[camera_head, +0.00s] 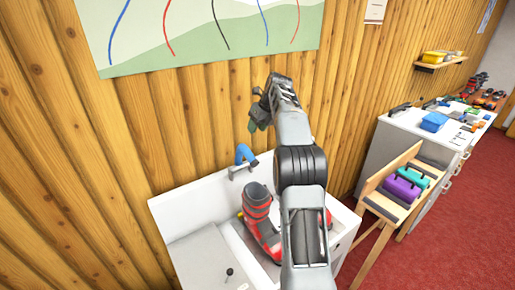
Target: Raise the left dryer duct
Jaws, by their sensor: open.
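A white sink-like unit (190,207) stands against the wood wall. A blue curved tube (244,153) with a grey fitting below it rises at its back edge; it may be the left dryer duct, but I cannot tell for sure. A red and black boot (258,205) stands upright inside the unit, partly hidden behind my arm. My gripper (259,116) is raised in front of the wall, above and slightly right of the blue tube and apart from it. It is open, small and dark in this view, and I see nothing held in it.
A wooden bench (385,212) with purple and teal cases (403,189) stands at the right. Behind it, a white counter (380,150) holds a blue box (433,121) and tools. A shelf (440,64) hangs above. Red carpet (440,250) is clear at the lower right.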

